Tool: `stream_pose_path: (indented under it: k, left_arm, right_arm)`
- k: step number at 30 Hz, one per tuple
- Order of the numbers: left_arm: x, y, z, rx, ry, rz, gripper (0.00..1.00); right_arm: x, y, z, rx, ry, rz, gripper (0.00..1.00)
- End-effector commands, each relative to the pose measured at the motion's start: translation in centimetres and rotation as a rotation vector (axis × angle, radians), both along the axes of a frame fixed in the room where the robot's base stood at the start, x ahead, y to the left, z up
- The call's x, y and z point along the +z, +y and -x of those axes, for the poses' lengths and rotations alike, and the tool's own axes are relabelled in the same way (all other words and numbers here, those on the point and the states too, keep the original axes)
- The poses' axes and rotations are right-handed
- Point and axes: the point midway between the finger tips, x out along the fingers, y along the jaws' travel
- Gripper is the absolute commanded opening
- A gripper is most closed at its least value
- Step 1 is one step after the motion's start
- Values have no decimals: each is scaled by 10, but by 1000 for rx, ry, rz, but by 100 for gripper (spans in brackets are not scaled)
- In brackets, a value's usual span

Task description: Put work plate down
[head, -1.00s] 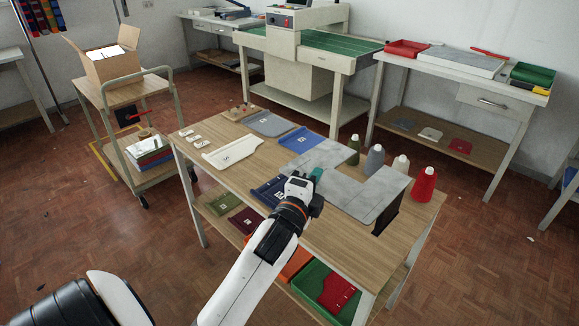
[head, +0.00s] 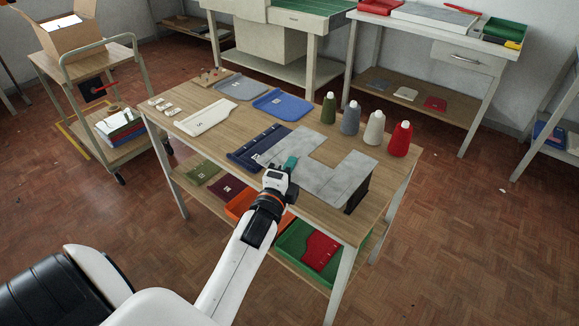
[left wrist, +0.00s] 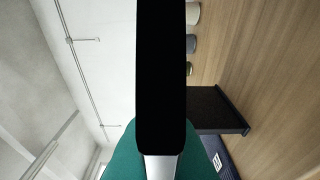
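The work plate (head: 300,172) is a flat grey U-shaped plate over the front right part of the wooden table. My left gripper (head: 290,163) has teal fingers at the plate's near left edge. In the left wrist view the plate (left wrist: 160,75) is a dark slab seen edge-on, between the teal fingers (left wrist: 160,160), so the gripper is shut on it. A black block (head: 357,195) stands on the table by the plate's right end; it also shows in the left wrist view (left wrist: 220,110). I cannot tell whether the plate touches it. My right gripper is out of view.
A navy tray (head: 250,150) lies beside the plate, partly covered by it. Thread cones, among them a red one (head: 400,139), stand behind it.

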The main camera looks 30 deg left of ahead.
Motion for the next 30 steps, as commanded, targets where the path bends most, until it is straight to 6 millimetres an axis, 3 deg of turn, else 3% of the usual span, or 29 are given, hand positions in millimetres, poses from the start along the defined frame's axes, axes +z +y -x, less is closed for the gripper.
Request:
stream_pose_path:
  k: [5,9,20,23,30]
  left_arm:
    - [-1,0,0,-1,-8,1,0]
    - [-2,0,0,0,0,1,25]
    - [2,0,0,0,0,0,26]
    - [-1,-4,13,-1,2,0,26]
    - [-1,-16,62,0,4,2,26]
  right_arm:
    - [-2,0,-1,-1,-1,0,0]
    - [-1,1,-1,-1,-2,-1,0]
    - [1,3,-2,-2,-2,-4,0]
    - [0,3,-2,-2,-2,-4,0]
    - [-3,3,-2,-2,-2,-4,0]
